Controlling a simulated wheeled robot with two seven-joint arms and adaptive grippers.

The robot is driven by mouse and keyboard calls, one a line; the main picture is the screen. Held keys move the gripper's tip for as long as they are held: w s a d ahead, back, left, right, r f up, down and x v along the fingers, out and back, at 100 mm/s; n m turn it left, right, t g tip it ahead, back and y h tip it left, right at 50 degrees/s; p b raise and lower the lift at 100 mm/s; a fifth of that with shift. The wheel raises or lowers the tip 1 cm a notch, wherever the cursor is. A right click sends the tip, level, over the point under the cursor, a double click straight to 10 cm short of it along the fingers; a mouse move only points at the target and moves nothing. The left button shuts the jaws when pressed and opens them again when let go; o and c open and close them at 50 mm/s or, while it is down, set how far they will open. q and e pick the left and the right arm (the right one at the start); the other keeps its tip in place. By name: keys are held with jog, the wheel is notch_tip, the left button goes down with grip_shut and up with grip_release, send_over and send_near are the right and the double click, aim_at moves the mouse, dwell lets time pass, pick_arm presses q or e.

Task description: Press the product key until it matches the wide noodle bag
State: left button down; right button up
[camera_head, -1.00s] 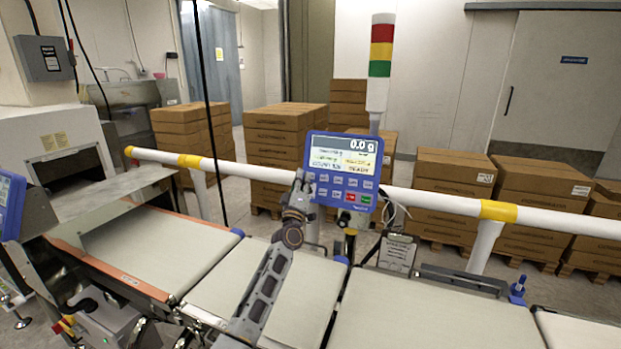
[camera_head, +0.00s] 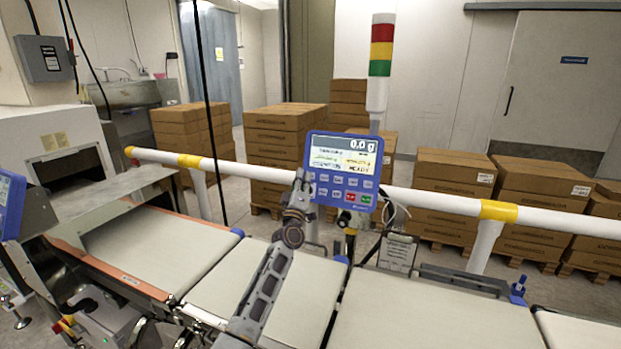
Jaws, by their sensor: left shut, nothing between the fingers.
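The blue checkweigher panel (camera_head: 342,171) stands on a post behind the belt. Its screen (camera_head: 343,156) reads 0.0 g at the top, with smaller blurred text below. Two rows of keys (camera_head: 345,188) lie under the screen, including a red and a green one. My left gripper (camera_head: 301,178) is shut and empty, its tips at the panel's left edge by the leftmost keys. I cannot tell whether it touches a key. No noodle bag can be made out. My right gripper is not in view.
Pale conveyor belts (camera_head: 420,312) run across the front. A white rail (camera_head: 440,202) with yellow bands passes behind the belts, near the panel. A red, yellow and green light tower (camera_head: 381,60) rises behind the panel. Carton stacks (camera_head: 280,140) stand farther back.

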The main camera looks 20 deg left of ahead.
pick_arm(q)
jog(key=shift+w+f, duration=0.1)
jog(key=shift+w, duration=0.2)
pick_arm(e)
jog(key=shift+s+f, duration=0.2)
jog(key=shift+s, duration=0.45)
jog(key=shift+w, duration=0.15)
pick_arm(q)
jog(key=shift+w, duration=0.15)
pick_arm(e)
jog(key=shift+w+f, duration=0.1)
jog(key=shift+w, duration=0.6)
